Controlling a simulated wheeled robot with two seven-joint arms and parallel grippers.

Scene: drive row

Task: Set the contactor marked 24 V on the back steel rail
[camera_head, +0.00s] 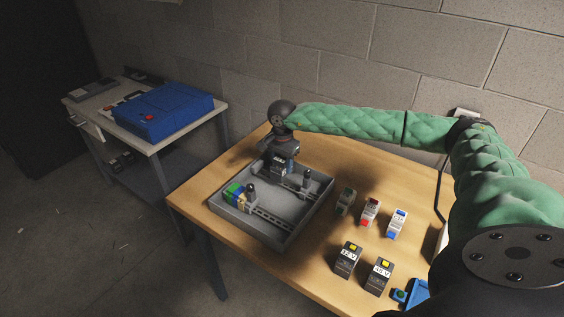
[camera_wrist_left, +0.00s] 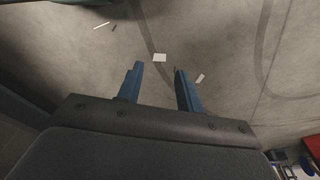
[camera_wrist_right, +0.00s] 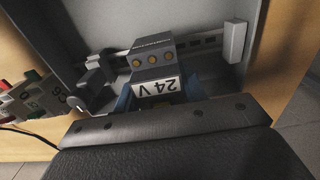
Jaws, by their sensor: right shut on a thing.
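The contactor marked 24 V (camera_wrist_right: 155,68) is a dark block with brass-coloured screws and a white label, upside down in the right wrist view. My right gripper (camera_wrist_right: 158,97) is shut on it, with blue fingers at its sides. In the head view, the contactor (camera_head: 277,169) is at the back of the grey tray-like enclosure (camera_head: 284,238), by the left part of the back steel rail (camera_head: 300,190). The rail (camera_wrist_right: 203,43) shows behind it in the right wrist view. I cannot tell whether it touches the rail. My left gripper (camera_wrist_left: 160,88) is open and empty above the floor.
A front rail (camera_head: 270,220) carries green, blue and yellowish blocks (camera_head: 235,194) at its left end. Contactors marked 12 V (camera_head: 348,259) and another (camera_head: 379,276) stand right of the enclosure, near several small modules (camera_head: 370,211). A blue case (camera_head: 163,110) lies on a side table.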

